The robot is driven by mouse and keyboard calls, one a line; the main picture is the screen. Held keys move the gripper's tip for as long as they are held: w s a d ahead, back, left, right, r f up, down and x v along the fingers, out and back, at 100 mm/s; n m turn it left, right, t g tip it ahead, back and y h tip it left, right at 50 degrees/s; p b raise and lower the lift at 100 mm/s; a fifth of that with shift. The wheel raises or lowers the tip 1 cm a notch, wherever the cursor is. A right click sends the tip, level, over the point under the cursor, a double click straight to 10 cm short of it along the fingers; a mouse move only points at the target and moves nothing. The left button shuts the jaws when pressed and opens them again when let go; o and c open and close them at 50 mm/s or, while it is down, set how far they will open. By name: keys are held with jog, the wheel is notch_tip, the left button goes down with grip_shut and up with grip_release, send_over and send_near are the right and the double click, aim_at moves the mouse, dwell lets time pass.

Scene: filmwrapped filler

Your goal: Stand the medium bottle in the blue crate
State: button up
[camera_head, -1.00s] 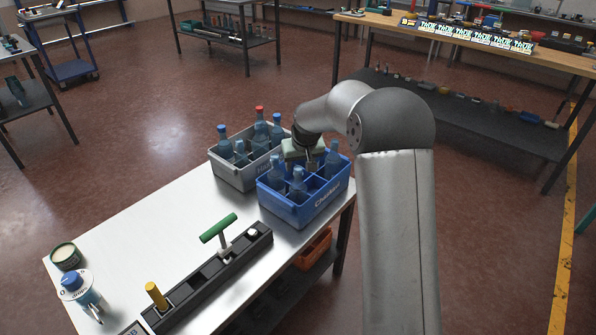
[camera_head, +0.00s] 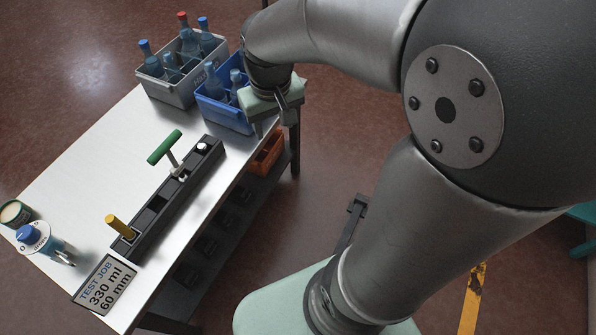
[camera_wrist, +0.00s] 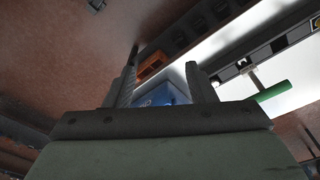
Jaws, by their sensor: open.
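The blue crate (camera_head: 222,112) stands at the far right corner of the bench. Two bottles show upright in it, a left one (camera_head: 212,82) and a right one (camera_head: 235,88); its right part is hidden behind my gripper. I cannot tell which bottle is the medium one. My gripper (camera_head: 272,114) is open, at the crate's right end, fingers pointing down; nothing shows between them. In the wrist view, part of the blue crate (camera_wrist: 163,94) lies beyond and between the open fingers (camera_wrist: 162,72), with no bottle visible there.
A grey crate (camera_head: 178,94) with several bottles, one red-capped, adjoins the blue crate. A black slotted rack (camera_head: 160,205) holds a green T-handle (camera_head: 165,147) and a yellow peg (camera_head: 119,226). A sign (camera_head: 106,284) reads 330 ml, 60 mm. The bench's left middle is clear.

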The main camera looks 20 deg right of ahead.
jog(key=s+f+g, duration=0.1)
jog(key=s+f, duration=0.2)
jog(key=s, duration=0.9)
jog(key=shift+s, duration=0.3)
